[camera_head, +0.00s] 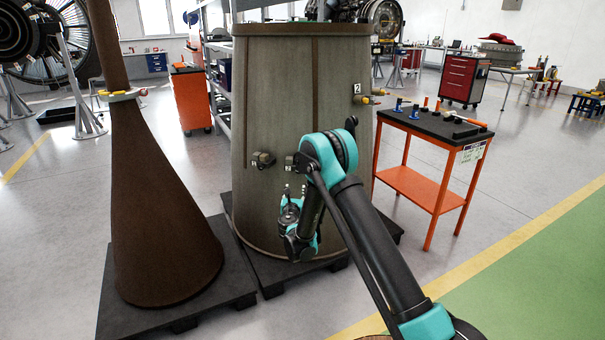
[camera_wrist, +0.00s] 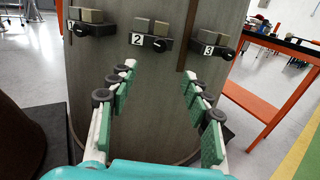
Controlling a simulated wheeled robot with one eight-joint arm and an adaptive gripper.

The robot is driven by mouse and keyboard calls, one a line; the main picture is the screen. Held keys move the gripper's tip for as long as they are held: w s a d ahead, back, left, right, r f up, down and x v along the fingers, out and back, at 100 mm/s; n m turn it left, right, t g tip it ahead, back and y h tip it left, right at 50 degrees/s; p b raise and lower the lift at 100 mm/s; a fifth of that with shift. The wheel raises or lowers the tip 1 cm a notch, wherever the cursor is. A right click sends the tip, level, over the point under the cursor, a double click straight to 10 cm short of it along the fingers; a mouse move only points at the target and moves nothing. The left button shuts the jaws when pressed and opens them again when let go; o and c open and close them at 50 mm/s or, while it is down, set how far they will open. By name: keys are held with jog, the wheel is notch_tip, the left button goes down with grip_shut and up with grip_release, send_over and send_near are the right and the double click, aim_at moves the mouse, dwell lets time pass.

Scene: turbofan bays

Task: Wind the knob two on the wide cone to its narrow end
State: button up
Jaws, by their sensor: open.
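The wide cone (camera_head: 275,95) is a large grey-brown body standing on a dark pallet; its wall (camera_wrist: 150,85) fills the middle of the wrist view. There, three small blocks with dark round knobs sit on the wall, labelled 1, 2 and 3. Knob two (camera_wrist: 160,45) is on the middle block, beside label 2 (camera_wrist: 136,39). My gripper (camera_wrist: 158,72) is open and empty, its fingertips below block two and apart from it. In the head view my gripper (camera_head: 295,190) is in front of the cone's lower part. A label 2 (camera_head: 357,87) also shows near the cone's upper right edge.
A tall brown narrow-necked cone (camera_head: 160,220) stands on a pallet at left. An orange table (camera_head: 432,196) with tools stands close on the right. Knob one (camera_wrist: 80,29) and knob three (camera_wrist: 227,53) flank knob two. Floor in front is clear.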

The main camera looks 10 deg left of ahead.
jog(key=w, duration=1.7)
jog(key=shift+a, duration=0.4)
grip_shut()
